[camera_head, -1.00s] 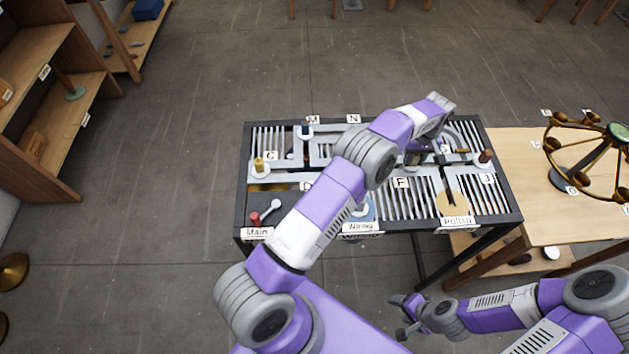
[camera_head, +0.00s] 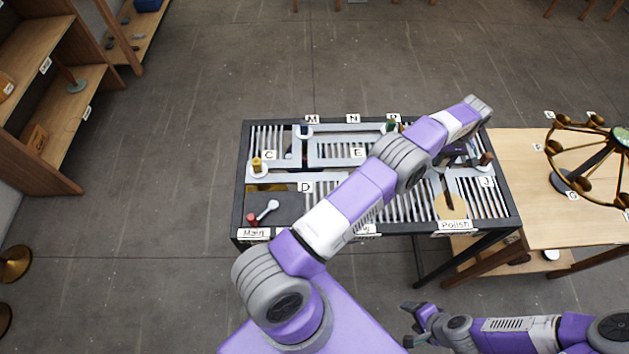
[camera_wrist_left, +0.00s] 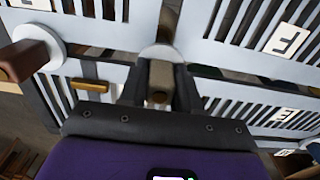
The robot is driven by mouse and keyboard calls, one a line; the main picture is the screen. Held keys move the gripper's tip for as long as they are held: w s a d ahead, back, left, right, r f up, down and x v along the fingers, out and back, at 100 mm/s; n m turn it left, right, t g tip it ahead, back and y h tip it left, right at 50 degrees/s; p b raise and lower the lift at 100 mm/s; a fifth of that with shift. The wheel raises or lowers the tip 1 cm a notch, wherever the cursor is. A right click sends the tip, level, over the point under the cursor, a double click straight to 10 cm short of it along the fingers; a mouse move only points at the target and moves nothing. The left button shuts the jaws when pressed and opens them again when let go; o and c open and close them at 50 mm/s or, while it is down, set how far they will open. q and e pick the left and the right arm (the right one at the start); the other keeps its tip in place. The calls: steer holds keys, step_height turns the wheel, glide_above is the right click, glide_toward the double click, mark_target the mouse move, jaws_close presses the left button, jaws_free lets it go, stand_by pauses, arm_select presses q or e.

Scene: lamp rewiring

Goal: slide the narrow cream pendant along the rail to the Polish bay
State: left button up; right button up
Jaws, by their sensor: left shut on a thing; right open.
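My left gripper (camera_head: 458,156) is over the right part of the slotted rail board, above the Polish bay and left of the J label. In the left wrist view it (camera_wrist_left: 160,92) is shut on a narrow pale tan piece (camera_wrist_left: 160,76), which looks like the narrow cream pendant. The piece sits in a slot between grey plates; its lower end is hidden. The Polish bay shows a round tan pad (camera_head: 450,207) behind the Polish label (camera_head: 453,226). My right gripper (camera_head: 407,325) is open and empty, in front of the board and apart from it.
A brown peg (camera_head: 487,159) on a white disc stands close right of my left gripper. Yellow (camera_head: 257,163), dark blue (camera_head: 304,130) and green (camera_head: 391,125) pegs stand elsewhere on the board. A red knob (camera_head: 252,220) is near Main. A brass wheel-shaped lamp (camera_head: 560,182) stands on the right table.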

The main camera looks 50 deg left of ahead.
arm_select(q)
steer(key=shift+f, duration=0.1)
steer(key=shift+s+d+b, duration=0.95)
steer(key=shift+s+d, duration=0.65)
steer(key=shift+d, duration=0.15)
steer(key=s+d+b, duration=0.1)
steer(key=s+d, duration=0.3)
steer(key=d, duration=0.1)
steer(key=shift+s+b, duration=0.25)
steer(key=shift+b, duration=0.15)
steer(key=shift+s+d, duration=0.95)
steer(key=o, duration=1)
steer(key=shift+o, duration=0.2)
step_height(320, 180, up, 8)
steer(key=shift+f+b, duration=0.2)
steer(key=shift+b, duration=0.15)
